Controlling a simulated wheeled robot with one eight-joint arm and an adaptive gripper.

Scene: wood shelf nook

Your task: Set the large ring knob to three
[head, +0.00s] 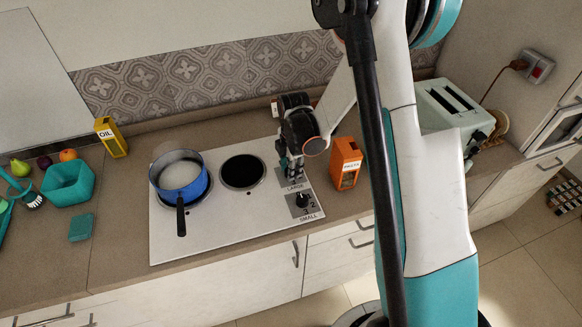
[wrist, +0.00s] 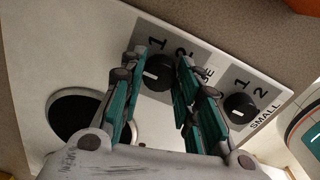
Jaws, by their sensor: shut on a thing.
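The large ring knob (wrist: 158,72) is black and sits on a grey plate on the white hob (head: 225,220). In the wrist view it lies between my gripper's two teal fingers (wrist: 160,66), which are shut on it. The digits 1 and 2 show on its plate; a 3 is hidden. A pale mark shows on the knob, but I cannot read its setting surely. In the head view my gripper (head: 291,170) covers this knob above the word LARGE. The small ring knob (head: 302,200), also in the wrist view (wrist: 239,108), is nearer the front edge, free of the fingers.
A blue pot (head: 194,190) stands on the left ring, its handle towards the front. The dark right ring (head: 242,171) is bare. An orange box (head: 346,163) stands close right of the knobs. A yellow oil box (head: 111,137) and teal bowl (head: 68,184) are farther left.

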